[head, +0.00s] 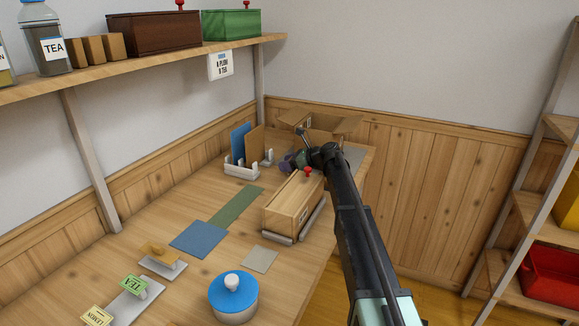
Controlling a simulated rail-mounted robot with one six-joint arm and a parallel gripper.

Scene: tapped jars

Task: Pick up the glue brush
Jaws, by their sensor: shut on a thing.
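My arm reaches from the lower right to the far end of the workbench (135,262). My gripper (292,163) is small and partly hidden there, beside the far end of a wooden box with a red knob (292,208). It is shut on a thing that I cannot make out. I cannot pick out the glue brush clearly in the head view. An open cardboard box (325,122) stands just behind the gripper at the bench's far end.
A white rack (241,168) with upright boards stands left of the gripper. A blue-lidded jar (233,297) stands at the near edge. Blue (198,239) and green (237,206) mats lie flat mid-bench. A shelf (150,66) with jars and boxes hangs above.

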